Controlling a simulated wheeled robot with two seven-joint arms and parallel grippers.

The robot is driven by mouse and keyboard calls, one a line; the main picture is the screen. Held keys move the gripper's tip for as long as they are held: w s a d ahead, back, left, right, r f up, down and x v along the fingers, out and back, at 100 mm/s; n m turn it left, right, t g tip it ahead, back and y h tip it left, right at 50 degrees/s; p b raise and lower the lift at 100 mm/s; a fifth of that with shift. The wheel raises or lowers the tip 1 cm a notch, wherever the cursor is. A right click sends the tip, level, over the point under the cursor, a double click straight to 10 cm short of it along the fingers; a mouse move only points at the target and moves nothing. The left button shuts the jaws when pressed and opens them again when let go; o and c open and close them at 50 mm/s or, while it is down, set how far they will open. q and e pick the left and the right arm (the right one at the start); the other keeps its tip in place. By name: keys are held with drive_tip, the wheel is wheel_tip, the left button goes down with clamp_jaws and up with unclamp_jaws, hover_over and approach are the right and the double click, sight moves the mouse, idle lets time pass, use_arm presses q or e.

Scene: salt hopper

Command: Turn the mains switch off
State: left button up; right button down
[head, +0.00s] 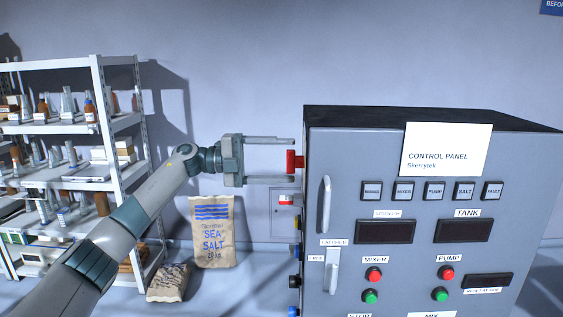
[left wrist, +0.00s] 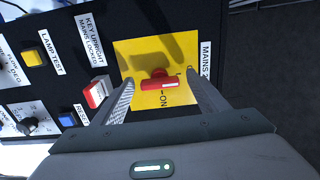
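The mains switch (head: 291,161) is a red handle sticking out from the left side of the grey control panel cabinet. In the left wrist view the red handle (left wrist: 160,82) sits on a yellow plate (left wrist: 135,55), beside a "MAINS" label (left wrist: 205,58), with "I-ON" printed by it. The handle lies crosswise in that picture. My left gripper (head: 292,160) is open, its two fingers reaching towards the cabinet side above and below the handle. In the left wrist view the fingers stand either side of the handle, with no clear contact. My right gripper is not in view.
A red-and-white switch (left wrist: 97,92), a yellow lamp test button (left wrist: 33,57) and a blue reset button (left wrist: 66,119) sit close by on the same side panel. The cabinet door handle (head: 325,205) is to the right. A sea salt sack (head: 212,245) and shelves (head: 120,125) stand left.

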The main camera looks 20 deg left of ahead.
use_arm(q)
drive_tip(key=b+v, duration=0.6)
drive_tip(key=v, duration=1.1)
drive_tip(key=shift+a+b, duration=0.2)
drive_tip(key=shift+b, duration=0.1)
